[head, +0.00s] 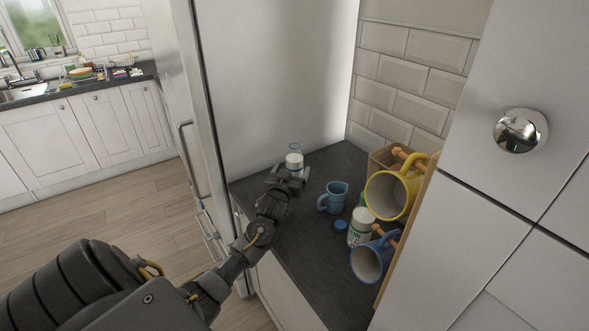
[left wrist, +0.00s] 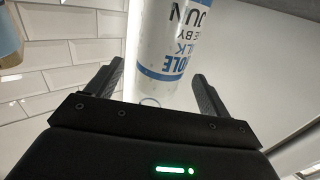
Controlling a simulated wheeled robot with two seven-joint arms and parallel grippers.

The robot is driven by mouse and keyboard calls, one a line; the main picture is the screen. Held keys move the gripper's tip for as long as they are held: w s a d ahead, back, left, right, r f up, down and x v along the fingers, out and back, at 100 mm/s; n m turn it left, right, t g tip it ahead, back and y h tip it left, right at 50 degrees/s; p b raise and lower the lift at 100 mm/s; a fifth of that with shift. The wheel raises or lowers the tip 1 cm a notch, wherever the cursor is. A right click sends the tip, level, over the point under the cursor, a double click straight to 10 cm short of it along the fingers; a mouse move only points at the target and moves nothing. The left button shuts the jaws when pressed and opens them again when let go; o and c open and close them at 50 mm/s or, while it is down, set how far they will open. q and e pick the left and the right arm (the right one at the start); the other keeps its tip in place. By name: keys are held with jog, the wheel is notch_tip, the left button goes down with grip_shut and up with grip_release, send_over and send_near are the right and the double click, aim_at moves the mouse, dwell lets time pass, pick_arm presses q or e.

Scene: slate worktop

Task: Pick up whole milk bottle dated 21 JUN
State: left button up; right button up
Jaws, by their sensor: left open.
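My right gripper is not in view.
A yellow mug (head: 391,194) and a blue mug (head: 372,262) hang on a wooden rack. A tall white panel (head: 270,80) rises behind the bottle.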

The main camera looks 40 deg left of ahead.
pick_arm(q)
jog(key=shift+w+a+r, duration=0.1)
jog(key=shift+w+a, duration=0.15)
jog(key=shift+w, duration=0.15)
jog(key=p+x, duration=0.1)
jog(key=x, duration=0.4)
jog(key=shift+d, duration=0.1)
jog(key=shift+c, duration=0.2)
jog(key=c, duration=1.3)
jog(key=shift+r, duration=0.2)
jog(key=shift+c, duration=0.2)
